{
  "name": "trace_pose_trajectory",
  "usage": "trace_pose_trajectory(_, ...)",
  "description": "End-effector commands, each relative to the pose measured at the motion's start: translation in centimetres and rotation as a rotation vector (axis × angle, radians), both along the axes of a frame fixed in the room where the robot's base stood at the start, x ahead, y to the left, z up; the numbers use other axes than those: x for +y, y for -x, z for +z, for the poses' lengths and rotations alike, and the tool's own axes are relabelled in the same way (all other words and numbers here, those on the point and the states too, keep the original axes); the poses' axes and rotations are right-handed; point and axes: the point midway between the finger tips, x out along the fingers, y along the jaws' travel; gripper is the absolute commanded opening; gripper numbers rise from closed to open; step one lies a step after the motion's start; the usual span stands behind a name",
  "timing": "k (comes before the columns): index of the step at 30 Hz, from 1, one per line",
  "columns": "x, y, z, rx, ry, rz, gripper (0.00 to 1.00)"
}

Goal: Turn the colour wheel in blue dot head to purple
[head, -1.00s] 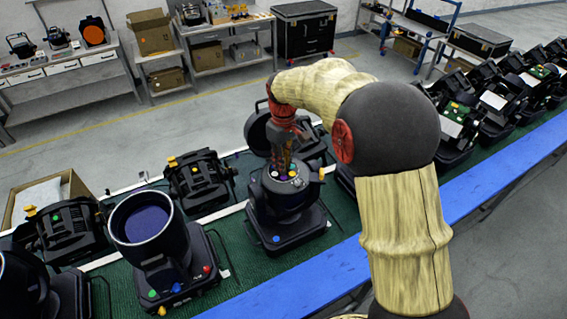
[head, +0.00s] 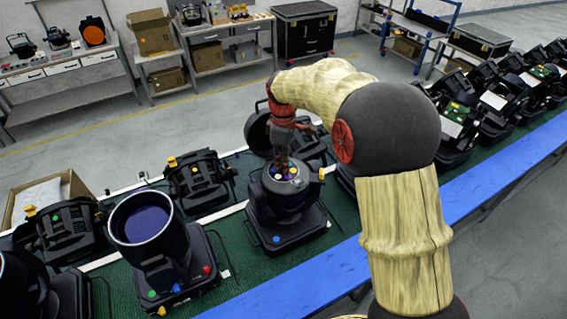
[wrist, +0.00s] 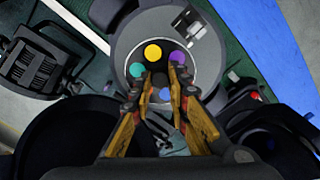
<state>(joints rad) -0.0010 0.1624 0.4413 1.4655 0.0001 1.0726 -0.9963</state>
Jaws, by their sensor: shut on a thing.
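The blue dot head (head: 287,205) stands on the green belt, with a blue dot (head: 276,239) on its base. Its top is open and shows the colour wheel, which also shows in the wrist view (wrist: 153,52). In that view, yellow is at the top of the wheel, purple at upper right, teal at left and blue at lower right. My gripper (wrist: 162,71) reaches down into the opening and is shut on the dark hub (wrist: 159,80) at the wheel's middle. The fingers hide the lower part of the wheel.
A head with a large upturned lens (head: 145,222) stands to the left on the belt, and another head (head: 199,180) is behind it. More heads (head: 475,125) line the belt at right. A blue rail (head: 300,286) runs along the front edge.

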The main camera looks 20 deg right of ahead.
Motion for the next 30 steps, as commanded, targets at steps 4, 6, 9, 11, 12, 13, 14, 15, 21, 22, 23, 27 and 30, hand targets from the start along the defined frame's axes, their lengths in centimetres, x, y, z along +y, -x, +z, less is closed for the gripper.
trace_pose_trajectory(4,0.04,-0.17,0.24,-0.006,0.0,0.001,0.0)
trace_pose_trajectory(6,0.04,-0.17,0.24,-0.006,0.0,0.001,0.0)
trace_pose_trajectory(9,0.04,-0.17,0.24,-0.006,0.0,0.001,0.18)
trace_pose_trajectory(11,0.03,-0.15,0.22,-0.005,0.0,0.001,0.21)
trace_pose_trajectory(12,0.03,-0.14,0.2,-0.005,0.0,0.001,0.24)
trace_pose_trajectory(13,0.04,-0.13,0.18,-0.005,0.0,0.001,0.25)
trace_pose_trajectory(14,0.02,-0.11,0.16,-0.004,0.0,0.0,0.27)
trace_pose_trajectory(15,0.02,-0.1,0.14,-0.004,0.0,0.0,0.29)
trace_pose_trajectory(21,0.01,-0.04,0.07,-0.001,0.0,0.0,0.36)
trace_pose_trajectory(22,0.01,-0.04,0.06,-0.001,0.0,0.0,0.36)
trace_pose_trajectory(23,0.0,-0.04,0.06,-0.001,0.0,0.0,0.36)
trace_pose_trajectory(27,0.01,-0.03,0.11,-0.001,0.001,0.0,0.36)
trace_pose_trajectory(30,0.0,-0.06,0.66,-0.002,0.0,0.0,0.36)
